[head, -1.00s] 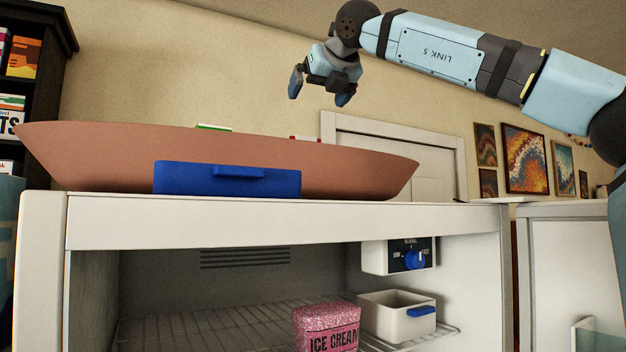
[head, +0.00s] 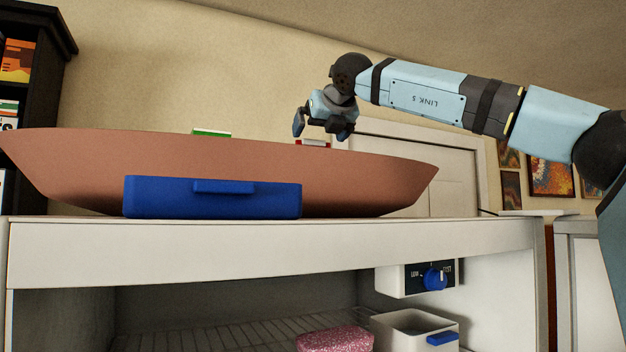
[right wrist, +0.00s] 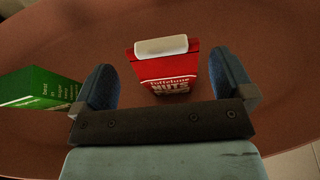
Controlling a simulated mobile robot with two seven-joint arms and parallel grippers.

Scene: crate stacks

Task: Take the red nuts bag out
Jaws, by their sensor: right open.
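The red nuts bag (right wrist: 168,70) stands in the brown bowl (right wrist: 45,35), with a white strip along its top and "NUTS" lettering on its front. In the head view only the bag's top (head: 313,143) shows above the bowl's rim (head: 220,165). My right gripper (head: 322,133) is open over the right part of the bowl. In the right wrist view its blue fingers (right wrist: 165,85) are on either side of the bag, apart from it. My left gripper is in neither view.
A green box (right wrist: 40,88) is left of the gripper in the bowl; its top (head: 212,133) shows over the rim. A blue container (head: 212,197) stands before the bowl on the white fridge (head: 270,250). The open fridge holds a pink box (head: 335,341) and a white bin (head: 415,328).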

